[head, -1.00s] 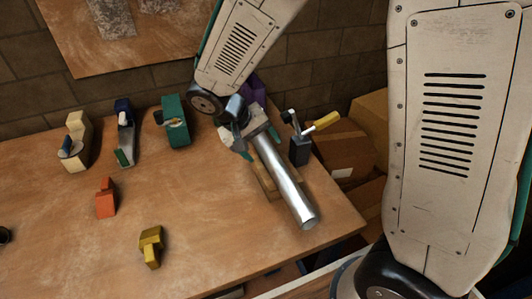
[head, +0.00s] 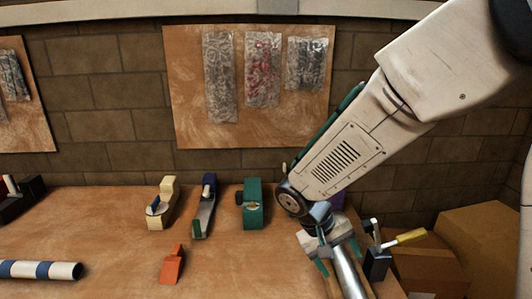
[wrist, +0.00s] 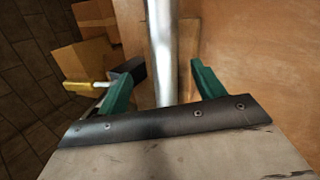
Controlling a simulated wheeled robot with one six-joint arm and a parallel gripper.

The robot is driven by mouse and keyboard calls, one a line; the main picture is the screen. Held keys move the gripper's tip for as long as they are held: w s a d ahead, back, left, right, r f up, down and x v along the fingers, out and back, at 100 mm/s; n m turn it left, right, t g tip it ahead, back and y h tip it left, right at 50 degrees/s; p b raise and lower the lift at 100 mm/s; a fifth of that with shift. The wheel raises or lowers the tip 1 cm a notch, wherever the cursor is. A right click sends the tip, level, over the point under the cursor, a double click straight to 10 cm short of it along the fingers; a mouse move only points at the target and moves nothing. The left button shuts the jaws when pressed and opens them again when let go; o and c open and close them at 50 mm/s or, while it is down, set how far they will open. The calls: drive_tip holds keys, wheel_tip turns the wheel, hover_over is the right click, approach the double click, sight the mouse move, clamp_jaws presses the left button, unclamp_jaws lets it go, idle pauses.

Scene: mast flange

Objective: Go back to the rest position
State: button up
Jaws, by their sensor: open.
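My gripper (wrist: 160,84) shows two green fingers spread apart in the wrist view. A shiny metal tube (wrist: 162,40) runs away between them, with a visible gap on each side. How far the tube lies below the fingertips is hard to tell. In the head view my gripper (head: 330,262) is at the lower right, over the tube (head: 348,281), whose near end is cut off by the frame.
A black clamp (head: 377,264) with a yellow handle stands close right of the tube. Cardboard boxes (head: 490,240) lie beyond. Green (head: 253,206), blue (head: 204,212), cream (head: 160,204) and orange (head: 174,266) things stand left.

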drive_tip(key=s+d+r+t+y, duration=0.1)
drive_tip(key=s+d+r+y, duration=0.2)
drive_tip(key=s+r, duration=0.4)
drive_tip(key=s+d+r+m+t+y, duration=0.1)
drive_tip(key=s+d+r, duration=0.3)
drive_tip(key=s+r, duration=0.4)
drive_tip(key=s+y, duration=0.1)
drive_tip(key=s, duration=0.3)
drive_tip(key=shift+s+d+m+y, duration=0.15)
drive_tip(key=shift+d+m+y, duration=0.15)
drive_tip(key=shift+y, duration=0.1)
